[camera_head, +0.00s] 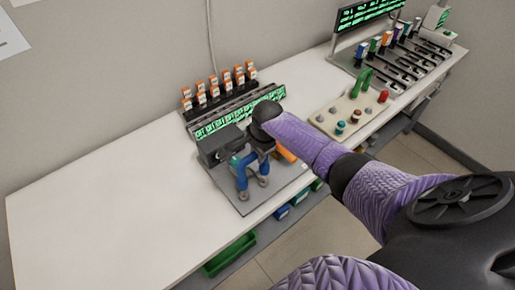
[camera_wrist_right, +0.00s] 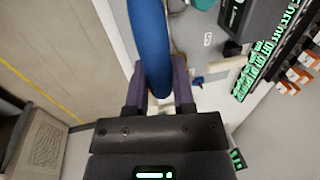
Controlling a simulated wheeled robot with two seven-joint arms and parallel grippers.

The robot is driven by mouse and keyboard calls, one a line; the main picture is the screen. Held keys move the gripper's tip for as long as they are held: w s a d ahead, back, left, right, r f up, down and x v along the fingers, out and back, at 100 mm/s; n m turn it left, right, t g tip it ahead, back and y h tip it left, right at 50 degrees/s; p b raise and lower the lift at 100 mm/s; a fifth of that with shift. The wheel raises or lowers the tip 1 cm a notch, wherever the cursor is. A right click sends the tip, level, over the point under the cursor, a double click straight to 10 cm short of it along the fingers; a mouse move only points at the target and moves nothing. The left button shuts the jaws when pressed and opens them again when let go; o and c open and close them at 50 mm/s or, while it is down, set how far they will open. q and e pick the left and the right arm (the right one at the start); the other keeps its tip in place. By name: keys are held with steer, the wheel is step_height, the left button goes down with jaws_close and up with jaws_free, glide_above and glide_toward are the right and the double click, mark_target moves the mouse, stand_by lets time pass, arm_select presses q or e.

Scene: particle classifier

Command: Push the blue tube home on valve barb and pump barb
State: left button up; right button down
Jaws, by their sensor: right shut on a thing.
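A thick blue tube (camera_wrist_right: 150,45) runs from the top of the right wrist view down between the two purple fingers of my right gripper (camera_wrist_right: 159,84), which are shut on it. In the head view the right gripper (camera_head: 262,146) is over the grey plate of a small rig, largely hidden by my arm and wrist. Blue pieces, likely the tube (camera_head: 242,176), show below it. I cannot tell the valve barb and pump barb apart, or how the tube ends sit on them. My left gripper is not in view.
A dark box (camera_head: 215,147) stands at the left of the grey plate (camera_head: 246,206). Behind are a green-lit display (camera_head: 238,118) and a rack of orange-capped vials (camera_head: 218,85). A cream panel with knobs (camera_head: 350,115) is at right. The left of the white table (camera_head: 95,205) is clear.

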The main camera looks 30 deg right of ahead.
steer(key=shift+f+b, duration=0.5)
steer(key=shift+f, duration=0.55)
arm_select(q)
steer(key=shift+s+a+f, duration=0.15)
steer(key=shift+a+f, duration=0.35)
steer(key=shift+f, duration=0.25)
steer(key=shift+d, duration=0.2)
arm_select(e)
steer(key=shift+r+p, duration=0.1)
steer(key=shift+p, duration=0.25)
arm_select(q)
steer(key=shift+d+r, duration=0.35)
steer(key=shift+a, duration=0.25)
